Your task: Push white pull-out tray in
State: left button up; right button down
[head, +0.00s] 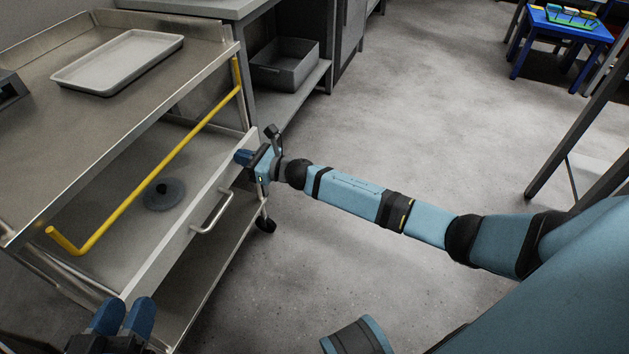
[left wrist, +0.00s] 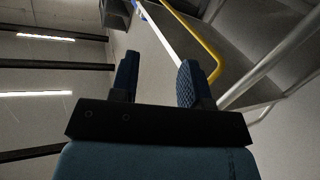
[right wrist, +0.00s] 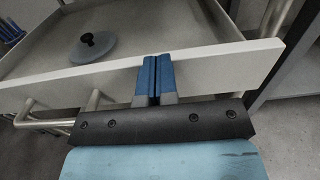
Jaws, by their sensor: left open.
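The white pull-out tray (head: 184,243) is slid out from under the cart's top, with a metal handle (head: 212,212) on its front panel. The panel also shows in the right wrist view (right wrist: 225,66). My right gripper (head: 243,157) is at the far end of this panel, fingers together at its upper edge; they look empty. The right fingers (right wrist: 155,78) overlap the panel in the right wrist view; I cannot tell whether they touch it. My left gripper (head: 124,315) is open and empty near the panel's near end. Its fingers (left wrist: 158,80) stand apart in the left wrist view.
A dark round lid (head: 163,194) with a knob lies in the tray. A yellow bar (head: 150,190) runs along the cart's edge above it. A light shallow tray (head: 118,62) lies on the metal top. Open floor (head: 400,130) lies to the right.

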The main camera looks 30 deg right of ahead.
aim_at(231, 154)
jog(key=x, duration=0.3)
jog(key=shift+a+b, duration=0.1)
jog(key=shift+b, duration=0.25)
jog(key=shift+w+a, duration=0.1)
jog(key=shift+w, duration=0.1)
pick_arm(q)
jog(key=shift+w+a+r+m, duration=0.3)
jog(key=shift+w+r+m, duration=0.1)
jog(key=shift+w+r, duration=0.25)
pick_arm(e)
jog(key=shift+w+r, duration=0.1)
jog(key=shift+r, duration=0.1)
pick_arm(q)
jog(key=shift+f, duration=0.1)
jog(key=shift+f, duration=0.25)
pick_arm(e)
jog(key=shift+r, duration=0.1)
